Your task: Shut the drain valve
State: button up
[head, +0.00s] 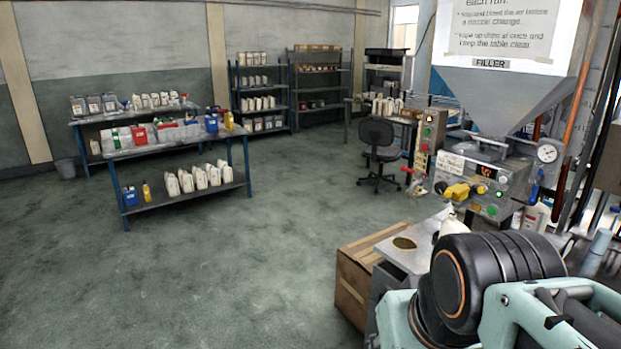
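The filling machine (480,184) stands at the right below a grey hopper marked FILLER. A yellow valve-like part (460,191) sticks out from its front, and a small red-handled fitting (409,171) shows to its left. I cannot tell for sure which of these is the drain valve, or whether it is open or shut. My arm fills the lower right corner, close to the camera and apart from the yellow part in the picture. I cannot make out the fingertips of my gripper or anything held in it.
A cardboard box (355,285) stands beside a grey stand (405,250) in front of the machine. An office chair (378,150) is behind it. A blue-framed table (180,142) with bottles and shelves (262,95) are further back. The floor at left is clear.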

aim_at(421, 173)
jog(key=i+l+u, duration=0.15)
jog(key=i+u, duration=0.25)
jog(key=i, duration=0.75)
jog(key=i+j, duration=0.1)
jog(key=i, duration=1.05)
jog(key=i+z, duration=0.25)
jog(key=z, duration=0.25)
jog(key=i+z, duration=0.25)
jog(key=z, duration=0.25)
jog(key=i+j+z, duration=0.25)
jog(key=z, duration=0.25)
jog(key=i+j+z, duration=0.2)
jog(key=z, duration=0.3)
jog(key=j, duration=0.2)
jog(key=i+z, duration=0.4)
jog(key=k, duration=0.1)
